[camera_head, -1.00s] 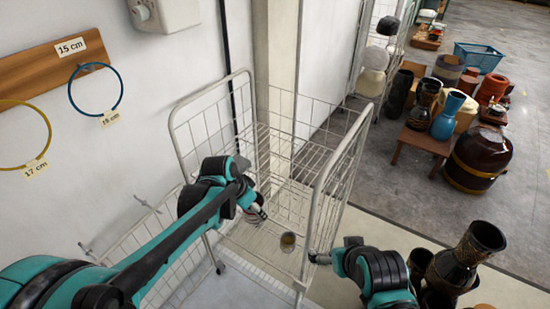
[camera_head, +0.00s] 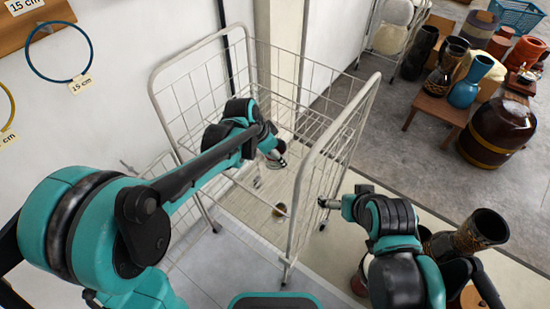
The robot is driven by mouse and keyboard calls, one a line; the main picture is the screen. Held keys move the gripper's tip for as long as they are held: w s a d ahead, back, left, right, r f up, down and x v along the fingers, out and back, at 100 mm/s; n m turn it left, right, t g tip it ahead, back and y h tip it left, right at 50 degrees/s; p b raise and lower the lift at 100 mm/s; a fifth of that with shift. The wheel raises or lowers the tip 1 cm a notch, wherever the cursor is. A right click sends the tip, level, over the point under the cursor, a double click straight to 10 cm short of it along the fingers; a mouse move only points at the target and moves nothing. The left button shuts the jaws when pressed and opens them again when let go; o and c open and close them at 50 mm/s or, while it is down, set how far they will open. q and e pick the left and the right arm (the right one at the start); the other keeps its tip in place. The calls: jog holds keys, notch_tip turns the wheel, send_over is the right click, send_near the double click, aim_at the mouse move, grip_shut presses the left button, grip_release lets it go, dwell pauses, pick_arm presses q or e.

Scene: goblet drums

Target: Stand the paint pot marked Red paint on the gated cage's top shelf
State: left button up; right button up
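The gated cage is a pale wire trolley (camera_head: 338,130) against the wall, with mesh sides. My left arm reaches over its front into it. My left gripper (camera_head: 277,158) is inside the cage, small and partly hidden by my own wrist.
A dark patterned goblet drum (camera_head: 470,232) stands by my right arm. A low wooden table (camera_head: 440,108) with vases and a big brown drum (camera_head: 497,130) are farther right. A blue hoop (camera_head: 58,52) hangs on the left wall.

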aim_at(276, 165)
pick_arm(q)
jog(key=shift+w+f+b, duration=0.1)
jog(key=shift+f+b, duration=0.55)
jog(key=shift+f, duration=1.85)
jog(key=shift+f, duration=0.15)
jog(key=o, duration=1.3)
